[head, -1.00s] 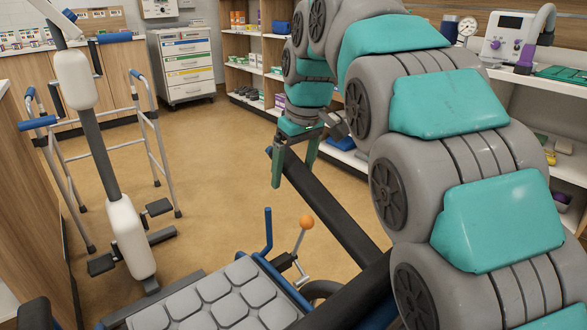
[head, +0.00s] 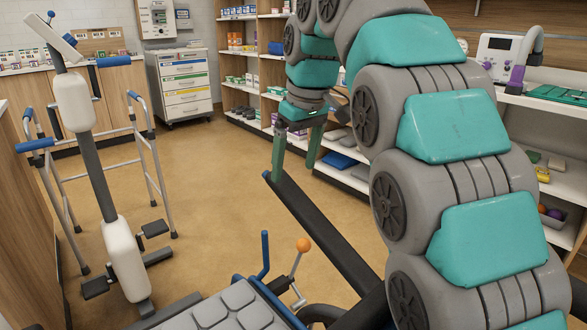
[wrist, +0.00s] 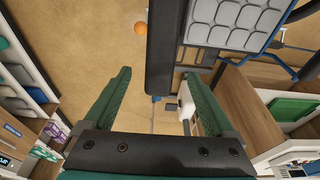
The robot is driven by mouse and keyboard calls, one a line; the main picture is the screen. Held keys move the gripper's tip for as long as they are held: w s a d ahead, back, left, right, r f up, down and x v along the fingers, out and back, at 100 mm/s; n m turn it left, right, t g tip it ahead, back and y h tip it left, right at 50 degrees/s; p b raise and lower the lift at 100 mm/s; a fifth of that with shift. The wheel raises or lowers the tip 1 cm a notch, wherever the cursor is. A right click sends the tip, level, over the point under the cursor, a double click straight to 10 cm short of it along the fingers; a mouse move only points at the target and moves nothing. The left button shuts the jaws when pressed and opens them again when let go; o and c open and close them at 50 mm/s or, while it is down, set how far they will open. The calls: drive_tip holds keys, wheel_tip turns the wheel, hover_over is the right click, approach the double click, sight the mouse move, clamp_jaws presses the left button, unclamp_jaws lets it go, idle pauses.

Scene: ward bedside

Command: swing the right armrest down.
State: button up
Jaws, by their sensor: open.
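The armrest (head: 320,232) is a long black bar beside the grey padded wheelchair seat (head: 232,310). It slants from the lower right up to a free end at the upper left. My gripper (head: 295,172) hangs over that free end, its green fingers apart. In the wrist view the armrest (wrist: 161,50) comes in from the top. Its end lies between the lines of the two fingers of my gripper (wrist: 158,74), and I see no clear contact. The seat also shows there (wrist: 232,22). The armrest's pivot is hidden behind my arm in the head view.
A lever with an orange knob (head: 303,245) stands beside the seat. A walking frame (head: 155,170) and a white-and-grey post-like device (head: 122,255) stand at the left. Shelves (head: 347,178) line the back right. The tan floor (head: 210,190) between is clear.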

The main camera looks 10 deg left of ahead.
sight(292, 193)
drive_tip(key=shift+c, duration=0.2)
drive_tip(key=shift+s+d+r, duration=0.1)
drive_tip(key=shift+s+r, duration=0.05)
drive_tip(key=shift+r, duration=0.1)
drive_tip(key=shift+c, duration=0.8)
drive_tip(key=s+d+r, duration=0.1)
drive_tip(key=r, duration=0.1)
drive_tip(key=s+d+r+t+y+b, duration=0.1)
drive_tip(key=s+d+r, duration=0.1)
drive_tip(key=r, duration=0.1)
drive_tip(key=s+d+r+y, duration=0.1)
drive_tip(key=d+r, duration=0.1)
drive_tip(key=r, duration=0.1)
drive_tip(key=shift+s+t+b, duration=0.2)
drive_tip(key=shift+t+b, duration=0.1)
drive_tip(key=shift+t, duration=0.1)
drive_tip(key=c, duration=0.8)
drive_tip(key=shift+c, duration=0.6)
drive_tip(key=b+x, duration=0.2)
drive_tip(key=shift+f+b, duration=0.3)
drive_tip(key=shift+f, duration=0.05)
clamp_jaws()
drive_tip(key=shift+x, duration=5.45)
drive_tip(key=shift+a+f, duration=0.1)
drive_tip(key=shift+a, duration=0.05)
